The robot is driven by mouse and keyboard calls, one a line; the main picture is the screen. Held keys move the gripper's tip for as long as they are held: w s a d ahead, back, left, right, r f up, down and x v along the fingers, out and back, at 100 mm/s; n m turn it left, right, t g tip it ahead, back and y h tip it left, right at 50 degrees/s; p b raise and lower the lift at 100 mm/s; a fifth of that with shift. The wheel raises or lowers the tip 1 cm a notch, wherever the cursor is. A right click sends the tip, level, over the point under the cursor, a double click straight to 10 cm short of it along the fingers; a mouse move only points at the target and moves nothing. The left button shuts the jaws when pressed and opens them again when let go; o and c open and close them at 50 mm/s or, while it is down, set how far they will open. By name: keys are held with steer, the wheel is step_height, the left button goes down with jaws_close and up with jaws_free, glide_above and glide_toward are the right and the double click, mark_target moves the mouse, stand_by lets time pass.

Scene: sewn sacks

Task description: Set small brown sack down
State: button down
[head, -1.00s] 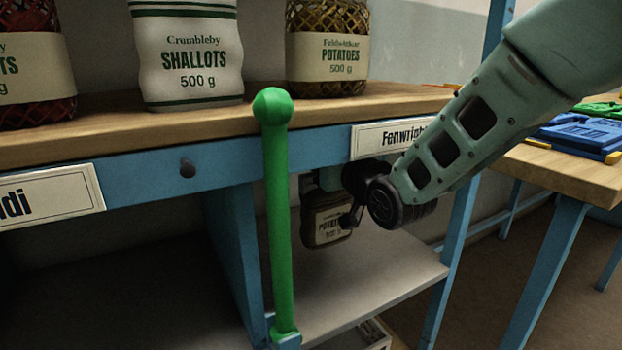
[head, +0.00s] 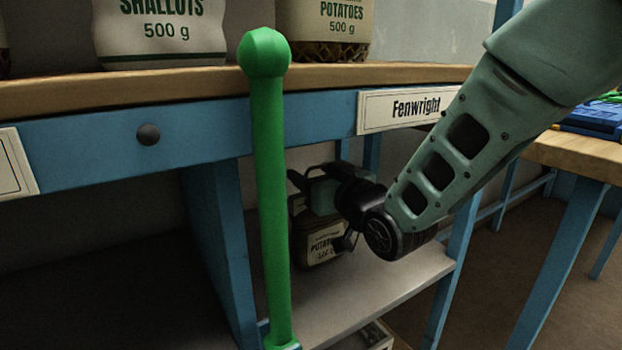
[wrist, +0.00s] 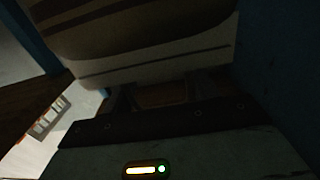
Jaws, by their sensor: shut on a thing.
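The small brown sack (head: 322,246) has a pale label reading "POTATOES". It hangs upright below the blue rail, over the pale lower shelf (head: 390,285), partly behind the green post. My gripper (head: 318,196) comes in from the right and is shut on the upper part of the sack. In the wrist view the sack (wrist: 150,60) fills the top, large and dark, with my gripper's fingers (wrist: 160,95) against it. I cannot tell whether the sack's bottom touches the shelf.
A green post with a round knob (head: 268,180) stands in front, left of the sack. A blue rail with a "Fenwright" sign (head: 400,108) runs above. A shallots sack (head: 160,35) and a larger potatoes sack (head: 325,28) stand on the wooden top. Blue legs flank the shelf.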

steer(key=shift+w, duration=0.1)
steer(key=shift+c, duration=2.1)
jaws_free()
steer(key=shift+f, duration=0.1)
